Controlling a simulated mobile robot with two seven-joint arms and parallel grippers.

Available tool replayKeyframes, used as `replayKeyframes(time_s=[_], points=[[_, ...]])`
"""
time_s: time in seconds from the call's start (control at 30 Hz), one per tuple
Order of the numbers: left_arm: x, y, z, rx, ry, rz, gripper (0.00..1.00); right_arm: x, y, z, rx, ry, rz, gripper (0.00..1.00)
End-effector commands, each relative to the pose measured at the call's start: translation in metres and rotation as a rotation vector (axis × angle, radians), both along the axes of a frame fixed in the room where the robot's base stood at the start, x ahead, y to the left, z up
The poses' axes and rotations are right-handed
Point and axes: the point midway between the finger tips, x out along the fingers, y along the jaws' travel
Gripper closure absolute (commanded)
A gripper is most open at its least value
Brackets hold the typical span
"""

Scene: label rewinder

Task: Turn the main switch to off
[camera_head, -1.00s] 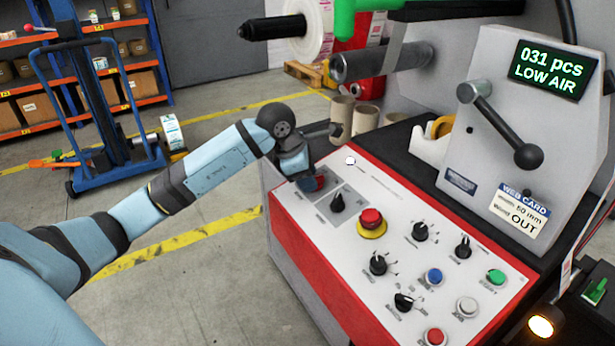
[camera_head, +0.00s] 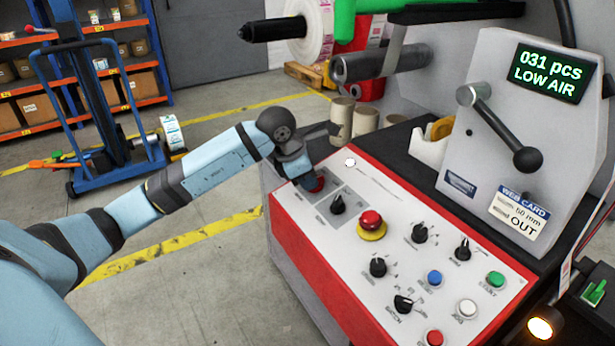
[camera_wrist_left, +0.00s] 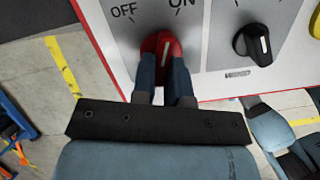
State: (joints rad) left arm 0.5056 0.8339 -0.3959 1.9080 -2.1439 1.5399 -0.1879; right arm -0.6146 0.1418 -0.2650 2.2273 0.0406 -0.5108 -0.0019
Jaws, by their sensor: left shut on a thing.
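The main switch is a red knob (camera_wrist_left: 162,48) on a grey plate at the panel's far left corner, with OFF and ON printed above it in the left wrist view. My left gripper (camera_wrist_left: 164,72) is shut on the knob, one finger on each side. In the head view my left gripper (camera_head: 309,182) reaches down to the red switch (camera_head: 318,185), which it partly hides. My right gripper is in neither view.
A black knob (camera_head: 338,204) sits close beside the switch, and a red emergency button (camera_head: 371,220) on a yellow base lies beyond. More knobs and push buttons cover the panel (camera_head: 400,270). Cardboard cores (camera_head: 365,119) stand behind. The display (camera_head: 551,71) reads 031 pcs, LOW AIR.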

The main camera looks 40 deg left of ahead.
Motion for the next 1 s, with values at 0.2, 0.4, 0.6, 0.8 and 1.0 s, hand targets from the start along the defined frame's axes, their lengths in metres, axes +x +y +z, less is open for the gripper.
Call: replayKeyframes(time_s=[0.2, 0.4, 0.6, 0.8, 1.0], points=[[-0.0009, -0.0012, 0.0018, -0.047, 0.018, 0.186, 1.00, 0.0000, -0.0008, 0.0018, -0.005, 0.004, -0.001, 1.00], [-0.0018, -0.0033, 0.0015, -0.094, 0.038, 0.369, 1.00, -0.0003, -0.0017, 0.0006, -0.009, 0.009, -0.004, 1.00], [-0.0022, -0.0052, 0.0014, -0.139, 0.057, 0.541, 1.00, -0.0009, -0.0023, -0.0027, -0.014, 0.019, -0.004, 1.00], [-0.0021, -0.0066, 0.0018, -0.178, 0.071, 0.683, 1.00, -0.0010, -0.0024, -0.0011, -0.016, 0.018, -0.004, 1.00], [-0.0020, -0.0073, 0.0019, -0.203, 0.081, 0.782, 1.00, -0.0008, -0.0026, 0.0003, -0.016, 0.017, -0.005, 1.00]])
